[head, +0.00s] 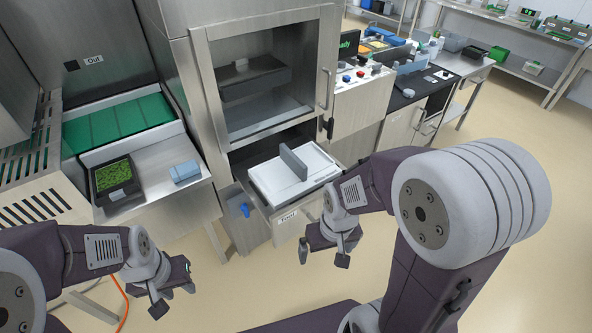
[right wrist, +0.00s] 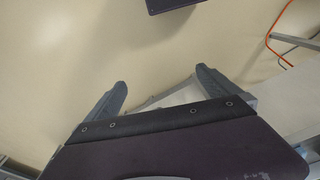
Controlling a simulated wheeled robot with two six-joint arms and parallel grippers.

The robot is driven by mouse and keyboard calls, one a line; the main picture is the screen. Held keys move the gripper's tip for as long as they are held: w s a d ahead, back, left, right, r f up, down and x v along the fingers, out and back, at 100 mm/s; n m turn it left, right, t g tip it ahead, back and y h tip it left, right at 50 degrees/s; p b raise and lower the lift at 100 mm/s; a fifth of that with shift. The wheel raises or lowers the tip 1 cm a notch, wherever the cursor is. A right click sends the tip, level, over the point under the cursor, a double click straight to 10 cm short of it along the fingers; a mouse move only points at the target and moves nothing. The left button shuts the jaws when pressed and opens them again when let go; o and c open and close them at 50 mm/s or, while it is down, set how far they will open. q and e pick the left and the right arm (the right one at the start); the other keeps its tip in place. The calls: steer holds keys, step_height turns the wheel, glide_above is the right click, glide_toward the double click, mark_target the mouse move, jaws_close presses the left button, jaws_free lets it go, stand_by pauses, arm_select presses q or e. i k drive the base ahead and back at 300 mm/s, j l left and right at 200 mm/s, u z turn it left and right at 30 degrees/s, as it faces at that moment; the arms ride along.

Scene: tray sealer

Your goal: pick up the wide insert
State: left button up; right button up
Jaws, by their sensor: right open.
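A flat white piece with an upright grey plate (head: 293,162) across it lies in the open drawer (head: 287,217) below the sealer chamber. It may be the wide insert, but I cannot tell for sure. My right gripper (head: 323,257) is open and empty, in front of and below the drawer, apart from the piece. In the right wrist view its two fingers (right wrist: 162,88) are spread with only pale floor and a light edge behind them. My left gripper (head: 174,297) hangs at the lower left with its fingers apart and nothing between them.
The chamber door (head: 265,80) is shut above the drawer. A black-topped counter (head: 420,85) with grey parts stands at right.

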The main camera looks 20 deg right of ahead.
mark_target(285, 179)
steer(key=i+j+z, duration=0.15)
steer(key=z, duration=0.25)
steer(key=i+j+z, duration=0.25)
steer(key=z, duration=0.2)
steer(key=i+j+z, duration=0.2)
steer(key=j+z, duration=0.2)
steer(key=i+j+z, duration=0.15)
steer(key=j+z, duration=0.25)
steer(key=l, duration=0.15)
